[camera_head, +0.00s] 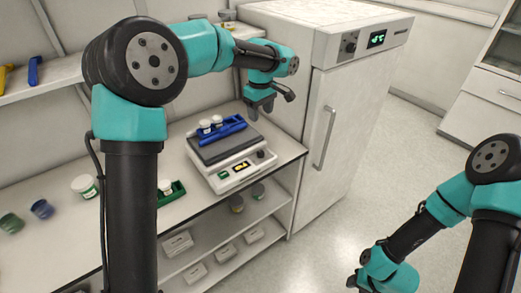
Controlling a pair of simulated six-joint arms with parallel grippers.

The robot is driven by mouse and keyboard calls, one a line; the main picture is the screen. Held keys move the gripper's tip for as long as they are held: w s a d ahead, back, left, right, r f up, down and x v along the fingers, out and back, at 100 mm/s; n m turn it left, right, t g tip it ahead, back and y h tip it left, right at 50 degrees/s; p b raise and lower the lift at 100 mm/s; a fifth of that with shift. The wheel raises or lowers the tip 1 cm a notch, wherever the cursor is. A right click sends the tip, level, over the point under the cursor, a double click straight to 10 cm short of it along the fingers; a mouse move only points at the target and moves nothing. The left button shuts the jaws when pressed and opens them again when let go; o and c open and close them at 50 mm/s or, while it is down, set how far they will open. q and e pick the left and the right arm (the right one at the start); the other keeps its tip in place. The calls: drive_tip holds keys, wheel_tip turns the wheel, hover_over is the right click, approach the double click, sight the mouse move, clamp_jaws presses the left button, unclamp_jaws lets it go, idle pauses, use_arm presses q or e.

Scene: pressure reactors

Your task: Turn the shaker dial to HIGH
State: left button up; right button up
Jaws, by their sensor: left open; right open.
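The shaker (238,176) stands on the bench, a white box with a dark top plate. Its small black dial (261,154) is on the front panel, right of a lit yellow display (241,166) and a green button (223,175). The dial's setting is too small to read. A blue rack (222,131) with white-capped vials lies on the plate. My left gripper (261,112) is open and empty, pointing down above the right rear of the shaker, apart from the dial. My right gripper (357,283) is low at the bottom right, over the floor, open and far from the shaker.
A white cabinet (345,120) with a handle, knob and green display stands right of the bench. A green rack (172,193), a white jar (84,186) and coloured cups (42,209) are on the bench's left. Lower shelves hold boxes (178,243). Bare bench lies around the shaker.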

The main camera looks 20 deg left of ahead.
sight(260, 152)
use_arm(q)
wheel_tip(260, 152, down, 17)
drive_tip(key=shift+f, duration=0.2)
idle(0.8)
drive_tip(key=c, duration=0.9)
